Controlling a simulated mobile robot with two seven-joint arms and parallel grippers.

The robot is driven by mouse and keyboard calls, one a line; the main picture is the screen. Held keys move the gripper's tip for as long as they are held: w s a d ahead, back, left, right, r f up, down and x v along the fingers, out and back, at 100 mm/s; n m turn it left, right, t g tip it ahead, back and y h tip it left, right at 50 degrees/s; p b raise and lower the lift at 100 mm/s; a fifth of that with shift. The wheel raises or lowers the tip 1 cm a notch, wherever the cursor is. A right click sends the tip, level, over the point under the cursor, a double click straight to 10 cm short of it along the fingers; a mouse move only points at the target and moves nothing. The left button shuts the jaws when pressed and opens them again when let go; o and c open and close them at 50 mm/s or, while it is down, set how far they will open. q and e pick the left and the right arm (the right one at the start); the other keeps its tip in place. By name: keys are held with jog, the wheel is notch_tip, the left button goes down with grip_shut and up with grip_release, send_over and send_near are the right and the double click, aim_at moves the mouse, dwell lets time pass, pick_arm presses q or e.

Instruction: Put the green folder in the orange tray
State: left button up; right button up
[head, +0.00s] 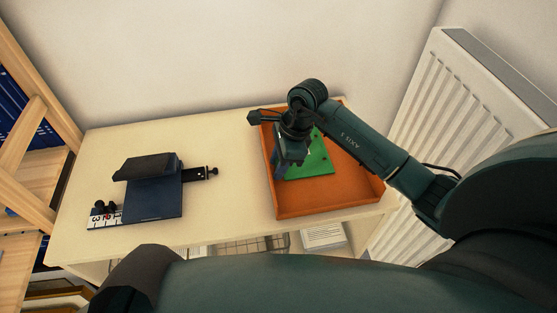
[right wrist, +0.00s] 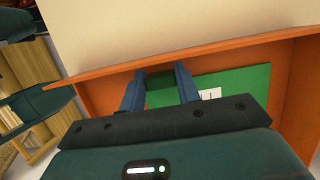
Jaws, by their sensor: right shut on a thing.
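The green folder (head: 318,158) is a flat green sheet within the outline of the orange tray (head: 290,209). In the right wrist view, the folder (right wrist: 240,82) has a white label and lies inside the walls of the tray (right wrist: 281,113). My right gripper (head: 281,168) is over the left part of the tray. In the right wrist view, my right gripper's blue fingers (right wrist: 158,75) are shut on the folder's edge. Whether the folder rests fully on the tray floor is hard to tell. My left gripper is not in view.
The pale table (head: 225,140) also holds a dark blue item with a black top (head: 150,168) and a white numbered piece (head: 105,217) at left. A white radiator (head: 455,120) stands at right, a wooden shelf (head: 30,120) at left. The table between is clear.

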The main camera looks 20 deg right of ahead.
jog(key=shift+f, duration=0.15)
jog(key=o, duration=1)
jog(key=shift+c, duration=0.2)
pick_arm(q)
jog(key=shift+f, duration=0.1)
pick_arm(e)
jog(key=shift+r, duration=0.25)
jog(key=shift+d+r, duration=0.15)
jog(key=shift+r, duration=0.15)
pick_arm(q)
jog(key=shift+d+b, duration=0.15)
jog(key=shift+b, duration=0.35)
pick_arm(e)
jog(key=v, duration=1.1)
jog(key=shift+r, duration=0.2)
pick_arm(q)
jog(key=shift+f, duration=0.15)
